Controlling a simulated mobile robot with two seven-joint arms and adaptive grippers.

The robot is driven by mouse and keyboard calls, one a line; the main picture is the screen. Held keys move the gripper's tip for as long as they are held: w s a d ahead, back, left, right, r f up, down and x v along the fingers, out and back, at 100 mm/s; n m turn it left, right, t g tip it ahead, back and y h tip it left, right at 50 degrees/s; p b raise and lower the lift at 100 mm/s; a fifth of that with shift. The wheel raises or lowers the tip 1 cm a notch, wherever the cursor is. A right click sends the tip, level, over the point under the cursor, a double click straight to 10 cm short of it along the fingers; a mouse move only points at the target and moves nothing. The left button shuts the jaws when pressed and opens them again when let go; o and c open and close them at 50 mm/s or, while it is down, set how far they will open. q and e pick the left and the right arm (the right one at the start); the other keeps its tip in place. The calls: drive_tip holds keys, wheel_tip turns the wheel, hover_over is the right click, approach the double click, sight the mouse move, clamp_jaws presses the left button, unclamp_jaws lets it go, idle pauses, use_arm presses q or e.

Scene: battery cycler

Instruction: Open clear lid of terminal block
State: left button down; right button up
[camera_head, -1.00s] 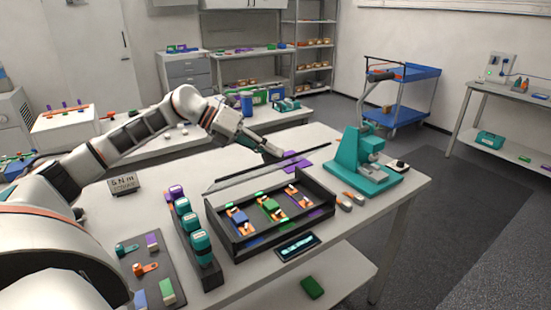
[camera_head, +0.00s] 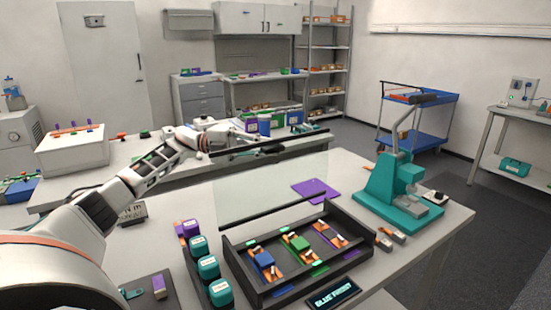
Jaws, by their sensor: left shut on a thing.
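The clear lid (camera_head: 262,188) is a see-through panel with dark long edges. It stands raised, steeply tilted, along the back of the black terminal block box (camera_head: 310,283). The box is uncovered from above and holds blue, green and orange pieces. My left gripper (camera_head: 268,151) is at the lid's dark upper edge and is shut on it; the fingertips are small and partly lost against that edge. My right gripper is not in view.
A purple plate (camera_head: 316,191) lies on the table behind the lid. A teal press (camera_head: 395,190) stands to the right. Several teal-capped pieces (camera_head: 207,267) stand in a black rack left of the box. A small display (camera_head: 333,293) lies in front.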

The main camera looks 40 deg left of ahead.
use_arm(q)
drive_tip(key=a+n+b, duration=0.1)
drive_tip(key=w+a+f+h+b, duration=0.1)
drive_tip(key=a, duration=0.1)
drive_tip(key=shift+w+n+t, duration=0.1)
drive_tip(key=shift+n+t, duration=0.2)
drive_tip(key=shift+n, duration=0.1)
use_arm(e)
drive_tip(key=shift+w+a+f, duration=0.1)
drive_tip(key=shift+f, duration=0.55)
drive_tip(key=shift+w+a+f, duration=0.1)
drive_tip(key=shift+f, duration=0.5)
use_arm(q)
drive_tip(key=c, duration=2.1)
unclamp_jaws()
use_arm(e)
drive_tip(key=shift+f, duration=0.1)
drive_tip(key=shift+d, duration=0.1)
use_arm(q)
drive_tip(key=v, duration=1.2)
drive_tip(key=shift+f, duration=0.2)
